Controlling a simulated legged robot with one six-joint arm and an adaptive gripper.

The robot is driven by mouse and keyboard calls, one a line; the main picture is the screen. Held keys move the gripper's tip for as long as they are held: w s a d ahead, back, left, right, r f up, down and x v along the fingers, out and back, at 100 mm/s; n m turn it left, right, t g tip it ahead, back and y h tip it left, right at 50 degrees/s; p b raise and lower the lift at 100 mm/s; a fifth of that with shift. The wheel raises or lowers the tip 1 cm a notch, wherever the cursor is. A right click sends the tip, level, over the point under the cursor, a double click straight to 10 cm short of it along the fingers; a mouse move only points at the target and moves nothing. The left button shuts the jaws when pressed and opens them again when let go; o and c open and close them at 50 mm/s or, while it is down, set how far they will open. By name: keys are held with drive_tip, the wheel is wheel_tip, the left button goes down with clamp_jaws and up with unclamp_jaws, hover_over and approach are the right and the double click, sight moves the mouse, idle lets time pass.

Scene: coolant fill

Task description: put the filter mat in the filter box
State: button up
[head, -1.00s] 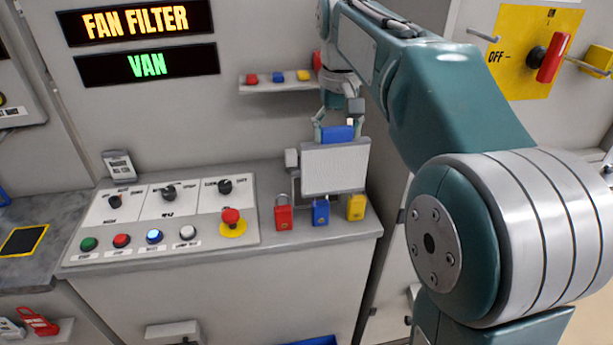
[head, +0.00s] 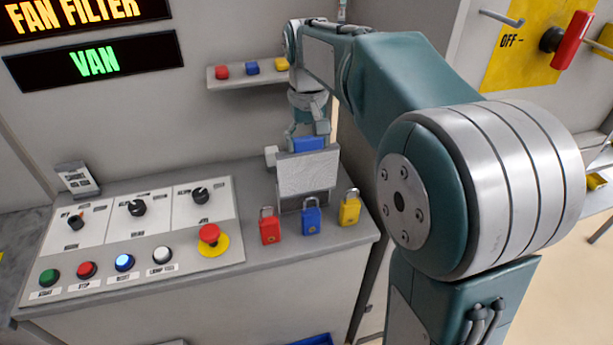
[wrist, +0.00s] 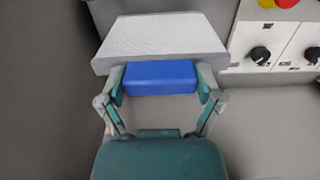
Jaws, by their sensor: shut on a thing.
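The filter mat is a pale, textured rectangular panel (head: 307,172) with a blue grip block (head: 308,144) along its top. It stands roughly upright over the back right of the console. My gripper (head: 307,134) is above it, shut on the blue block. The wrist view shows the fingers (wrist: 160,82) on both sides of the block (wrist: 160,77), with the pale panel (wrist: 160,38) beyond. A grey box-like part (head: 318,200), apparently the filter box, shows below the mat. The mat hides most of it, and I cannot tell whether the mat's lower edge is inside it.
Red (head: 269,228), blue (head: 311,217) and yellow (head: 349,208) padlocks stand close in front. A red emergency button (head: 210,234) and knobs are on the console (head: 255,255) to the left. A small shelf (head: 250,76) is on the wall behind.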

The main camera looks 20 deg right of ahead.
sight(308, 192)
wheel_tip(308, 192, down, 9)
drive_tip(key=shift+f, duration=0.15)
idle(0.4)
drive_tip(key=o, duration=1.1)
